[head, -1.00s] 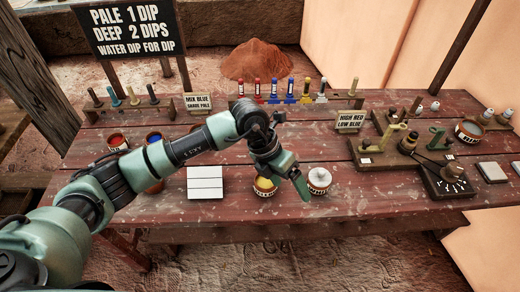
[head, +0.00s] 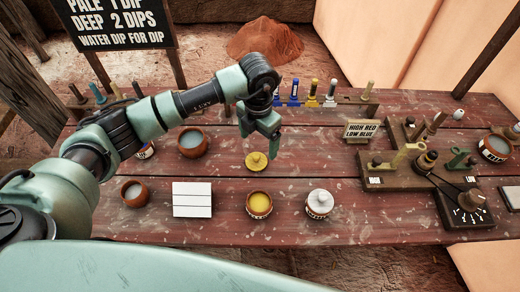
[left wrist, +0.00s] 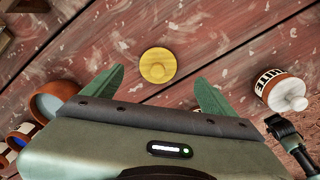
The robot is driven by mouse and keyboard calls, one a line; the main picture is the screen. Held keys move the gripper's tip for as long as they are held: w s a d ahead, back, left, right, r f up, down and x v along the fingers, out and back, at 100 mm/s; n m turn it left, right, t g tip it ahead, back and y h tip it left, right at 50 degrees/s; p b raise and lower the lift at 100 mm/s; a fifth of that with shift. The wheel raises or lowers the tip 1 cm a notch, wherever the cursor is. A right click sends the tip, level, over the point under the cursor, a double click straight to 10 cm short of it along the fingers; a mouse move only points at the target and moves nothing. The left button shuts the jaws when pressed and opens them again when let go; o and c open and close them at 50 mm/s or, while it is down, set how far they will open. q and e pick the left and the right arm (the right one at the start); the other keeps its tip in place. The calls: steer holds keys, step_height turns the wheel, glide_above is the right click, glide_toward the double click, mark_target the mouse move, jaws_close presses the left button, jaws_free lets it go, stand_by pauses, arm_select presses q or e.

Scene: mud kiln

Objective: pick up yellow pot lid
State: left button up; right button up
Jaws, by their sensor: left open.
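The yellow pot lid (head: 256,161), a small round disc with a knob, lies flat on the red wooden table behind the pot of yellow glaze. My left gripper (head: 262,146) is above the table close to the lid, fingers pointing down. In the left wrist view the lid (left wrist: 157,65) lies ahead of and between the two spread green fingers (left wrist: 158,92). The gripper is open and empty. The lid looks apart from both fingers. My right gripper is not in view.
The open yellow pot (head: 259,204) and a white-lidded pot (head: 319,203) stand in front. A white tile board (head: 192,199) and brown pots (head: 192,142) are to the left. A wooden rig with a dial (head: 472,200) is at right. Table around the lid is clear.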

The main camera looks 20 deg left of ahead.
mark_target(256, 155)
arm_select(q)
steer(key=f+p, duration=0.1)
steer(key=f, duration=0.1)
steer(key=s+f+p, duration=0.1)
steer(key=shift+a+f, duration=0.2)
steer(key=shift+f, duration=0.15)
steer(key=f, duration=0.2)
steer(key=shift+w+f, duration=0.2)
steer(key=shift+f, duration=0.1)
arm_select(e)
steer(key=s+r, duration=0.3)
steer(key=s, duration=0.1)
arm_select(q)
steer(key=shift+f, duration=0.3)
steer(key=shift+a, duration=0.1)
steer(key=c, duration=1.6)
steer(key=shift+w+r, duration=0.1)
steer(key=shift+r, duration=0.5)
step_height(256, 155, up, 19)
steer(key=b, duration=0.3)
steer(key=shift+b, duration=0.4)
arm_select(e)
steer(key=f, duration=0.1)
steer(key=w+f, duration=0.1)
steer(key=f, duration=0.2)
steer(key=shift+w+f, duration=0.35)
